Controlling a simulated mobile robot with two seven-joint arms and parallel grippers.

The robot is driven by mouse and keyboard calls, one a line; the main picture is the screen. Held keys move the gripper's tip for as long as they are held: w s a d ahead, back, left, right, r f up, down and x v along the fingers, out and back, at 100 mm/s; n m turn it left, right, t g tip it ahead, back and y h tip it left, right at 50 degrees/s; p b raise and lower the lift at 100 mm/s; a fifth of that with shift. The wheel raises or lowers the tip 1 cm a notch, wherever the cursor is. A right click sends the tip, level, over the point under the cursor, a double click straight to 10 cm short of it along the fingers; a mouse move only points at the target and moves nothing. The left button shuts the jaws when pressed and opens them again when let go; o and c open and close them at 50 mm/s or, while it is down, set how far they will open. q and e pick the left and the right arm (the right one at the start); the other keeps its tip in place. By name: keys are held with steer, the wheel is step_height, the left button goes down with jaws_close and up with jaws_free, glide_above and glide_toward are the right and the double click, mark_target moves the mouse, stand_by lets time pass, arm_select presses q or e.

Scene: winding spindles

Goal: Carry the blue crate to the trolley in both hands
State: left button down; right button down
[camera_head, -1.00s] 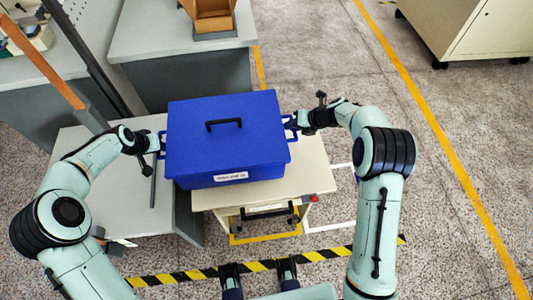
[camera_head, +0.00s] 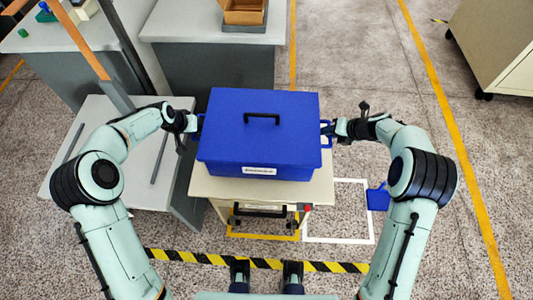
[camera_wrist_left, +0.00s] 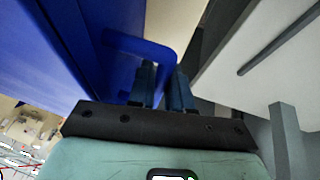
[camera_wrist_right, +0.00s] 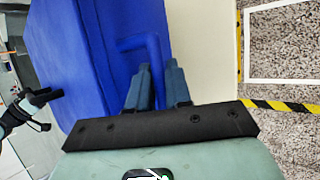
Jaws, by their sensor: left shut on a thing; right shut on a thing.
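The blue crate (camera_head: 259,125) has a flat lid, a black top handle and a white front label. It appears level over the cream trolley (camera_head: 262,190), which has a black front handle. I cannot tell whether the crate touches the trolley top. My left gripper (camera_head: 193,122) is shut on the crate's left side handle, which shows in the left wrist view (camera_wrist_left: 145,47). My right gripper (camera_head: 334,128) is shut on the right side handle, seen in the right wrist view (camera_wrist_right: 145,45). The crate hides most of the trolley top.
A grey-topped bench (camera_head: 110,190) stands close on the trolley's left. Another bench (camera_head: 215,20) behind carries an open brown box (camera_head: 245,10). A cream wheeled cabinet (camera_head: 495,45) is at upper right. A small blue object (camera_head: 378,198) lies by a white floor outline. The right floor is mostly clear.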

arm_select(q)
steer(key=shift+d, duration=0.25)
arm_select(e)
steer(key=shift+d, duration=0.3)
arm_select(q)
steer(key=shift+f, duration=0.1)
arm_select(e)
steer(key=shift+f, duration=0.1)
